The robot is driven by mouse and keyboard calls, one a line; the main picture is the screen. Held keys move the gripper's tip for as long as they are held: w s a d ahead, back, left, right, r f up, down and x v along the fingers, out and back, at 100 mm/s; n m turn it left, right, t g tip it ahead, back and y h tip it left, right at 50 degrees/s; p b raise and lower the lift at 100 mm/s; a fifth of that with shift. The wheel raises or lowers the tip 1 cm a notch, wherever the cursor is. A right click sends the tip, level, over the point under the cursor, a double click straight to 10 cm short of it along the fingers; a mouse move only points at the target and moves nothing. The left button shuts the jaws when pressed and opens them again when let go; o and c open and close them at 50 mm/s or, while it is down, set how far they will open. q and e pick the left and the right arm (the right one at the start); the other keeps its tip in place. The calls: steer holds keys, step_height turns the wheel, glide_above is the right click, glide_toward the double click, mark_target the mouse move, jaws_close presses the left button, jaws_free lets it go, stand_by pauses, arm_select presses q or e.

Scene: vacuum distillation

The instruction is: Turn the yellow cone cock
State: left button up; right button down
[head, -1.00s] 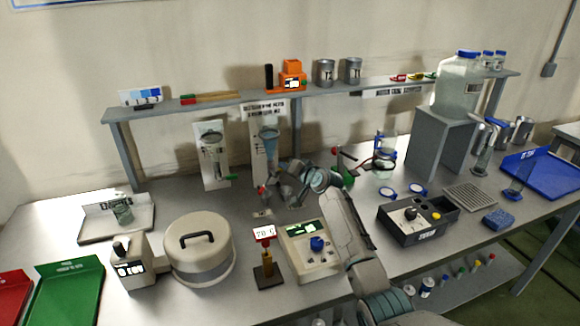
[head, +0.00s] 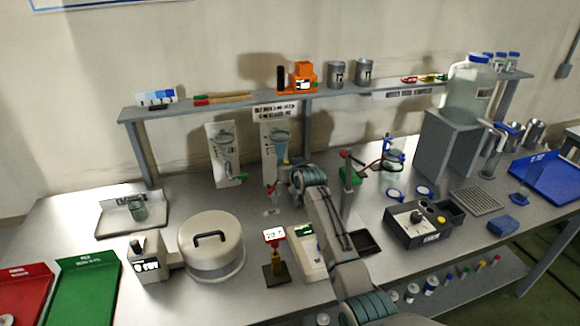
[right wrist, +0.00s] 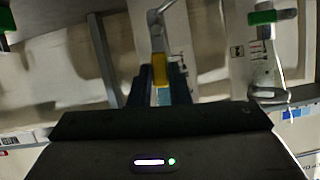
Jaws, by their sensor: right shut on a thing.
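The yellow cone cock (right wrist: 160,70) shows in the right wrist view as a small yellow piece between the fingers, below a metal-coloured bent tube. My right gripper (right wrist: 161,88) is shut on it. In the head view my right gripper (head: 285,180) is in front of the right-hand white panel (head: 268,172), below a blue-tinted funnel (head: 281,145). The cock itself is hidden there by the gripper and wrist. My left gripper is not in view.
A second white panel (head: 222,152) with a green-handled cock (head: 242,177) stands left of the gripper. A small display stand (head: 274,262) and a lidded round pot (head: 211,248) are in front. A red-knobbed stand (head: 346,190) is close right of my arm.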

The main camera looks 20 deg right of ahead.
steer(key=shift+f, duration=0.1)
stand_by(0.4)
steer(key=c, duration=1.4)
jaws_free()
steer(key=shift+o, duration=0.2)
steer(key=shift+s, duration=0.15)
steer(key=b+v, duration=0.2)
steer(key=v, duration=0.8)
steer(key=shift+s+r+b, duration=0.2)
steer(key=shift+r+b, duration=0.05)
steer(key=shift+b, duration=0.1)
